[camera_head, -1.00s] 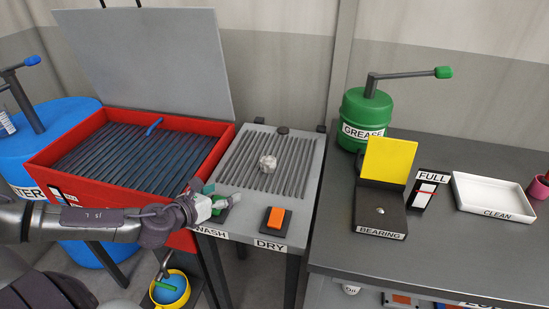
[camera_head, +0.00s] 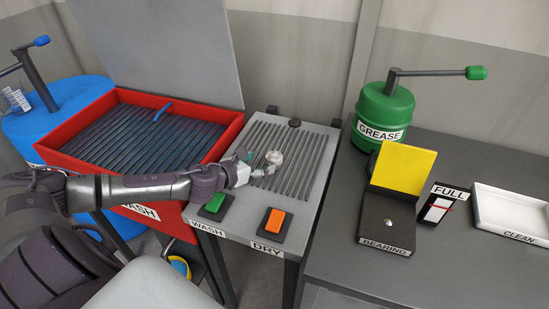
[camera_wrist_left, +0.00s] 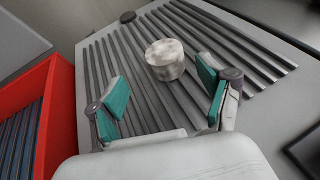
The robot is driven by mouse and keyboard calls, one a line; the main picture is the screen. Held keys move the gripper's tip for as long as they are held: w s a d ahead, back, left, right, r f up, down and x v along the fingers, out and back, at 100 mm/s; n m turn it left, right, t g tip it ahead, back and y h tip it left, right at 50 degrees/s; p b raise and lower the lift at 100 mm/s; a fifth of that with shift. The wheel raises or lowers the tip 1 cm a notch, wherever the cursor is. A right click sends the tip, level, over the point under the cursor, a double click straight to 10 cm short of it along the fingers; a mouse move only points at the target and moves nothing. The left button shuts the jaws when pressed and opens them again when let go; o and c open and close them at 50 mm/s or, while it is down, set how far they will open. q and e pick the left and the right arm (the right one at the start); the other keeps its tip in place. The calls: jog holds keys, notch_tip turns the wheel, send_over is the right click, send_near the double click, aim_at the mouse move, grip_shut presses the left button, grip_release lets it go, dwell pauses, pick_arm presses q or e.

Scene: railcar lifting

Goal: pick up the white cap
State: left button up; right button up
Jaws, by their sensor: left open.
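A small white, mottled round cap (camera_head: 274,157) lies on the ribbed grey drying table (camera_head: 329,146). In the left wrist view the cap (camera_wrist_left: 165,58) shows as a short cylinder standing on the dark slats, a little beyond the fingertips. My left gripper (camera_head: 256,165) is just left of the cap in the head view. Its two teal-padded fingers (camera_wrist_left: 162,84) are spread wide and empty, with the cap ahead of the gap, nearer the right finger. My right gripper is not in view.
A red wash basin (camera_head: 229,128) with slats stands on the left. Green (camera_head: 214,203) and orange (camera_head: 275,222) buttons sit at the drying table's front edge. A green grease can (camera_head: 383,112), a yellow-lidded bearing box (camera_head: 386,222) and a white tray (camera_head: 513,212) stand on the right bench.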

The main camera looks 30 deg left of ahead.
aim_at(273, 157)
pick_arm(q)
jog(key=shift+x, duration=1.05)
jog(key=shift+w+d+r+p, duration=0.1)
jog(key=shift+w+d+p, duration=0.05)
jog(key=shift+w+p, duration=0.25)
jog(key=x, duration=0.1)
jog(key=p+x, duration=0.1)
jog(key=x, duration=0.1)
jog(key=shift+w+d, duration=0.2)
jog(key=shift+d, duration=0.05)
jog(key=shift+w+f, duration=0.25)
jog(key=shift+w, duration=0.15)
jog(key=shift+c, duration=0.8)
jog(key=c, duration=0.9)
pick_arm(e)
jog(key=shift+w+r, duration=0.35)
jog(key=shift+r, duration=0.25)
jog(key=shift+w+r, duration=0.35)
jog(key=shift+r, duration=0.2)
